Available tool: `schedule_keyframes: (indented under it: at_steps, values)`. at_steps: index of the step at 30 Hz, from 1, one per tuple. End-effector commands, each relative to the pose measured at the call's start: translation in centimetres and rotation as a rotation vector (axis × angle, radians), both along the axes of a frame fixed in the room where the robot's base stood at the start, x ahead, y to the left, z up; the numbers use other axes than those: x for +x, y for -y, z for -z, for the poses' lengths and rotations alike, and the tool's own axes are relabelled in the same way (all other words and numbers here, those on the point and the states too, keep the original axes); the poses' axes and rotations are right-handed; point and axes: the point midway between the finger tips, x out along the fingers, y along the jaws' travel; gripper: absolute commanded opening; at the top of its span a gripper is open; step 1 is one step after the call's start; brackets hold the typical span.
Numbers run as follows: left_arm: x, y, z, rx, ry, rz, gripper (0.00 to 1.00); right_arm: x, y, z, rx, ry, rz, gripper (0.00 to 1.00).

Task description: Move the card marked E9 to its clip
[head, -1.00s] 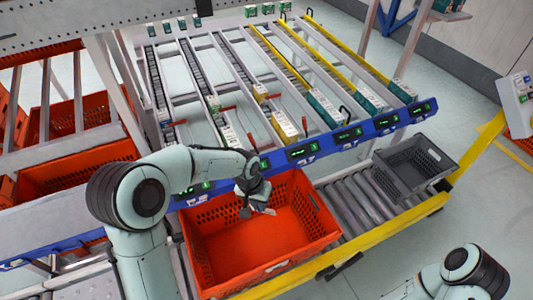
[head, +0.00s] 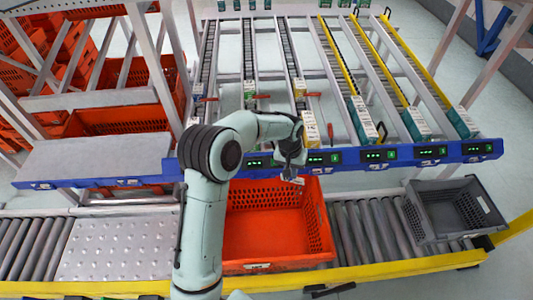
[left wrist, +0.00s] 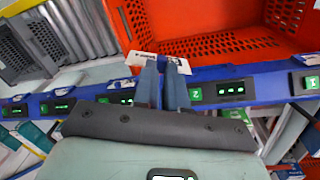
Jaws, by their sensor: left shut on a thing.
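My left gripper (head: 291,170) is shut on a small white card (head: 293,180), held above the back part of the orange tote and just in front of the blue rail (head: 345,157). In the left wrist view, the left gripper's fingers (left wrist: 164,72) pinch the card (left wrist: 182,66), whose ends stick out on both sides. Dark print shows at one end, but I cannot read it as E9. Several white labels sit along the rail, one (left wrist: 120,84) beside the fingers; I cannot tell which clip is E9's. My right gripper is not in view.
The orange tote (head: 328,225) stands empty on the roller conveyor. A grey crate (head: 430,222) is to its right. Flow lanes with boxes (head: 362,118) rise behind the rail. Green-lit displays (head: 378,155) line the rail. A yellow bar (head: 400,266) edges the conveyor front.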

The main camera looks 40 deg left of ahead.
Motion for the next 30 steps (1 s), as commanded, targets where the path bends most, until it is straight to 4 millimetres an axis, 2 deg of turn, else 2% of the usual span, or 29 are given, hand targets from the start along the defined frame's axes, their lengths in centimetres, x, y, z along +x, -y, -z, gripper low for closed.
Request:
schedule_keyframes:
  at_steps: [1, 6, 9, 12, 17, 30]
  values:
    - [0.7, -2.6, 1.3, 0.009, -0.022, -0.075, 0.00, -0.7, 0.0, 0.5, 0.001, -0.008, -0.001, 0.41]
    - [2.3, -9.3, 3.1, 0.034, -0.069, -0.265, 0.00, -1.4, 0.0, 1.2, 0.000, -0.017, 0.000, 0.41]
    - [2.6, -12.0, 3.7, 0.044, -0.085, -0.341, 0.00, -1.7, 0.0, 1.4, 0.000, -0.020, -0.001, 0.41]
    - [2.7, -13.7, 4.0, 0.050, -0.093, -0.387, 0.00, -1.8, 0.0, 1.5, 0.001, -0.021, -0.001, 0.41]
    - [2.7, -14.6, 4.2, 0.055, -0.098, -0.412, 0.00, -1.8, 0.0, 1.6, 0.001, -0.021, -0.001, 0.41]
    - [2.7, -14.5, 6.0, 0.054, -0.097, -0.411, 0.00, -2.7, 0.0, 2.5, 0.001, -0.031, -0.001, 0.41]
